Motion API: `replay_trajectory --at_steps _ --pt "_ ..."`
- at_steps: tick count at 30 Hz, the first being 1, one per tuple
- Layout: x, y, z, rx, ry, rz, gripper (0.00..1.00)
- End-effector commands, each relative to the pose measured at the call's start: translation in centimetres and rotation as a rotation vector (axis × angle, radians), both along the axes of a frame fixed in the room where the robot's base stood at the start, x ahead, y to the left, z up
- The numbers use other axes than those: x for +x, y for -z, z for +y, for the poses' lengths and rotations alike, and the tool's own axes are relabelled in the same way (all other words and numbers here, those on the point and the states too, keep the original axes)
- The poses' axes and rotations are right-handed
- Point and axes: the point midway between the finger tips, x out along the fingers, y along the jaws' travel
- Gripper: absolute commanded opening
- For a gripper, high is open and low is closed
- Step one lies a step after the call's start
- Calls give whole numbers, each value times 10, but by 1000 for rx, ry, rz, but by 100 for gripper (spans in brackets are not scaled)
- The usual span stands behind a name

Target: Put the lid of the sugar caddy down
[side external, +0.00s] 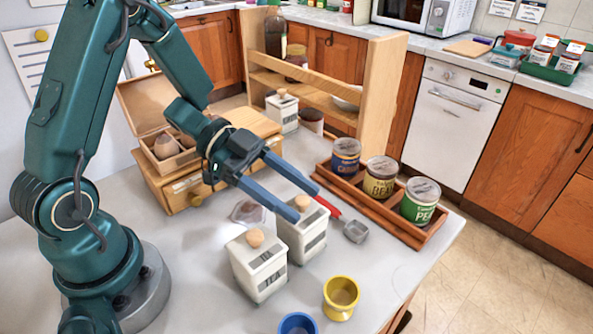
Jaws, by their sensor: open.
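White caddies with wooden knobs stand on the grey table. The middle caddy (303,240), perhaps the sugar caddy, has a label I cannot read. Its lid (313,218) is on top of it, with a round wooden knob (302,202). My gripper (315,213) is open, its two blue fingers reaching down to the right with the tips on either side of this knob. Whether they touch it I cannot tell. The front caddy (258,272) seems marked TEA and has its lid on. Another lidded caddy (283,113) stands at the back by the shelf.
A wooden tray (372,210) with several tins lies at right. A red-handled scoop (355,231) lies just right of the middle caddy. A yellow pot (341,296) and a blue pot (298,324) stand in front. A wooden box (190,190) is at left. A glass dish (248,212) lies behind the caddies.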

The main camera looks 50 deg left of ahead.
Motion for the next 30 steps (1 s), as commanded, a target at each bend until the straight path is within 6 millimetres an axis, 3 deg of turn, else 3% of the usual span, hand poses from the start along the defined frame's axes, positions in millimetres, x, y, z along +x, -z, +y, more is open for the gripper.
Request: replay_trajectory --at_steps 3,5,8,9,22,30 --pt "0 0 0 0 0 0 64" --pt "0 0 0 0 0 0 44" --pt "0 0 0 0 -1 0 6" --pt "0 0 0 0 -1 0 0" --pt "0 -4 0 1 0 -3 0" --pt "1 -25 0 3 2 -9 0"
